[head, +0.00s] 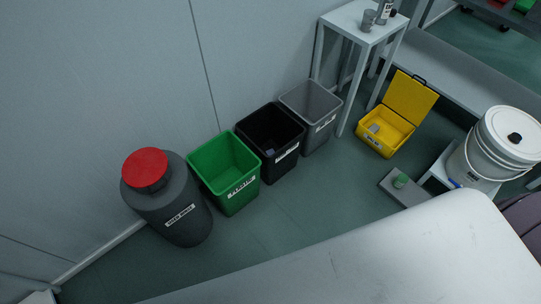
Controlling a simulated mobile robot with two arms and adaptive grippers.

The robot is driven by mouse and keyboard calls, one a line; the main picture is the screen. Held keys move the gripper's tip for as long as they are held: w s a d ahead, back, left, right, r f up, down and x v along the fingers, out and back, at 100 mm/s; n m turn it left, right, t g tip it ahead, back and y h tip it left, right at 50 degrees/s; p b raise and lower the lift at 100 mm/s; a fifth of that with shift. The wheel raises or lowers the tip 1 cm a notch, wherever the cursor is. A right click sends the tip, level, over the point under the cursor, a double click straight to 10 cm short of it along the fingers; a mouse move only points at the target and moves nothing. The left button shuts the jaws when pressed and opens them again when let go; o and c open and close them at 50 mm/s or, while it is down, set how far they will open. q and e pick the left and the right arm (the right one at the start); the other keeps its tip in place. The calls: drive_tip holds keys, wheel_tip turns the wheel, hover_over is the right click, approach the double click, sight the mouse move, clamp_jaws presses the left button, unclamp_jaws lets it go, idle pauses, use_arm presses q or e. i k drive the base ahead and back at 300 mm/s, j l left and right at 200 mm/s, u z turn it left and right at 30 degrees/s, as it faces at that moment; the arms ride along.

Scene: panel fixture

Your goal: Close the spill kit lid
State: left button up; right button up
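The yellow spill kit (372,144) stands on the floor near the legs of a small table. Its yellow lid (411,98) is open, tilted up and back from the box, with a dark handle at its upper edge. A small pale item (375,128) lies inside the box. Neither of my grippers shows in the head view, so whether they are open or shut is hidden.
Grey (321,130), black (285,163) and green (236,197) bins line the wall, beside a dark drum (185,226) with a red lid. A white bucket (476,160) stands right of the kit. A large pale surface fills the bottom. Floor between bins and kit is clear.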

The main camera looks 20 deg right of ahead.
sight(408, 97)
drive_tip(key=z, duration=1.75)
drive_tip(key=i+u, duration=0.1)
drive_tip(key=u, duration=0.5)
drive_tip(key=i+l+u, duration=0.75)
drive_tip(key=l+u, duration=0.15)
